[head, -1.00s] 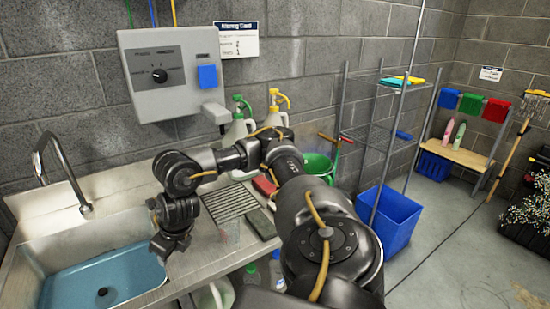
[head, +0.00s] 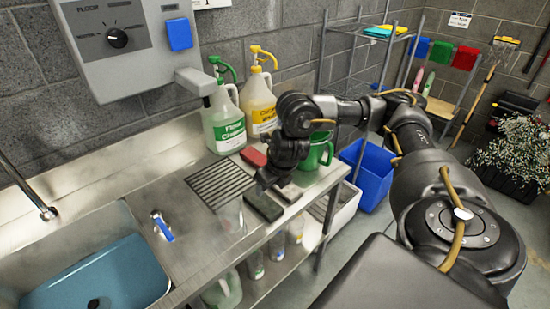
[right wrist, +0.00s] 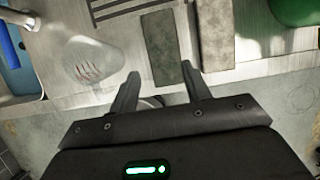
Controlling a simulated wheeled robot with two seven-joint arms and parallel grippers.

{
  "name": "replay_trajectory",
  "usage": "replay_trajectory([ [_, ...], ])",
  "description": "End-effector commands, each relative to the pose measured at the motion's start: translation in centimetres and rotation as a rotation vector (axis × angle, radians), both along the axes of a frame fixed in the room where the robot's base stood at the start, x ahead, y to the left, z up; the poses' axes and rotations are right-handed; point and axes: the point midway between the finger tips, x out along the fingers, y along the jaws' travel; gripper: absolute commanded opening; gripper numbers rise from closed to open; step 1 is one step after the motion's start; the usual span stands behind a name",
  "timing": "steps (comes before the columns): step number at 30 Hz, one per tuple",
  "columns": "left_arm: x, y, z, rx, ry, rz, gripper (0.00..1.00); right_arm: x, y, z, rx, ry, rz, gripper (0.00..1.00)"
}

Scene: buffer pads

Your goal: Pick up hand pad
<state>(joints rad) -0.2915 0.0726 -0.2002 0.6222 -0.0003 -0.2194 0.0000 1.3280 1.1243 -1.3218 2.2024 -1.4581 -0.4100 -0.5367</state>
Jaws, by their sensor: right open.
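A dark grey-green flat pad (head: 263,206) lies on the steel counter near its front edge. A second, brownish-grey pad (head: 290,191) lies to its right, partly hidden by my right gripper (head: 266,181). A red pad (head: 254,157) lies farther back. I cannot tell which one is the hand pad. In the right wrist view, my right gripper (right wrist: 163,76) is open and empty. The near end of the dark pad (right wrist: 162,48) shows between its fingertips, with no grip on it. The brownish pad (right wrist: 214,38) is beside the right finger. My left gripper is not in view.
A clear cup (head: 231,216) stands left of the dark pad, beside a drain grate (head: 218,184). A green jug (head: 318,150) and two pump bottles (head: 224,125) stand behind. A sink (head: 95,270) and tap are to the left. The counter's front edge is close.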

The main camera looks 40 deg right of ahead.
Motion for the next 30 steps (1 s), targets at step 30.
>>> replay_trajectory([
  [30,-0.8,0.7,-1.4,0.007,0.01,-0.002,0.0,3.0,-0.6,-9.2,0.0,0.003,-0.01,0.82],
])
